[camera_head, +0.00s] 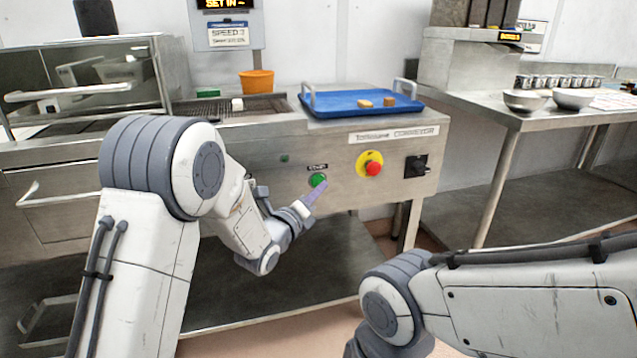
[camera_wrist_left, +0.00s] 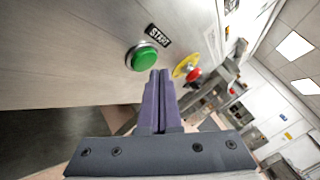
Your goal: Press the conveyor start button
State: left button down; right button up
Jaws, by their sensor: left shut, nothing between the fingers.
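The green start button (camera_head: 317,180) sits on the steel front panel of the conveyor, under a small black label. In the left wrist view the green button (camera_wrist_left: 143,58) is next to a label reading START (camera_wrist_left: 158,36). My left gripper (camera_head: 323,186) is shut and empty, its purple fingertips close to the button at its lower right. In the left wrist view the fingertips (camera_wrist_left: 160,73) end just beside the button; I cannot tell whether they touch it. My right arm shows at the lower right, but its gripper is out of view.
A red stop button (camera_head: 373,168) on a yellow plate and a black switch (camera_head: 416,167) are to the right on the panel. A blue tray (camera_head: 340,110) with two small pieces is on top. An orange pot (camera_head: 257,82) stands behind. A side table holds metal bowls (camera_head: 526,100).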

pick_arm(q)
jog(key=shift+w, duration=0.15)
jog(key=shift+w+a+b, duration=0.1)
jog(key=shift+w+b, duration=0.2)
jog(key=shift+b, duration=0.05)
